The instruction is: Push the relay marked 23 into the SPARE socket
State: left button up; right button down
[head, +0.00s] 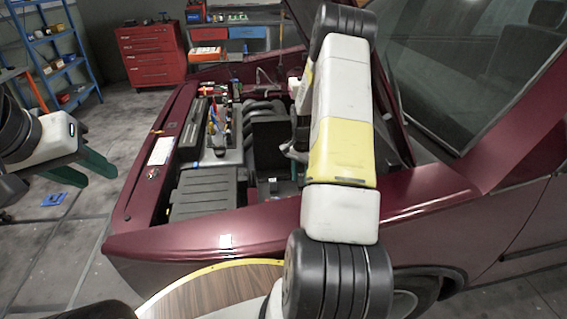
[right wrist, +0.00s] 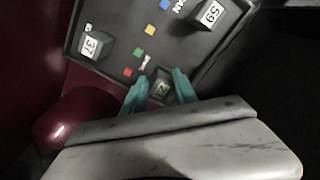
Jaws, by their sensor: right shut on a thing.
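In the right wrist view my right gripper (right wrist: 158,85) has its teal fingers shut on a small dark relay (right wrist: 161,93). Its white label is turned and partly readable, seeming to start with a 2. The relay is over or against the near edge of the dark relay box (right wrist: 112,62); I cannot tell whether it is seated. A small white label on the box lies just beyond the fingers, too small to read. The SPARE marking is not readable. In the head view my right arm hides its gripper. My left gripper (head: 82,170) is open and empty at the left, away from the car.
The box also carries a relay marked 37 (right wrist: 94,44), a relay marked 59 (right wrist: 208,15) and several coloured fuses (right wrist: 151,30). The maroon car (head: 200,240) has its engine bay open. A red tool chest (head: 152,54) and blue shelf (head: 52,50) stand behind.

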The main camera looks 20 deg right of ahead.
jog(key=shift+f, duration=0.55)
dwell(0.4)
jog(key=c, duration=0.9)
grip_release()
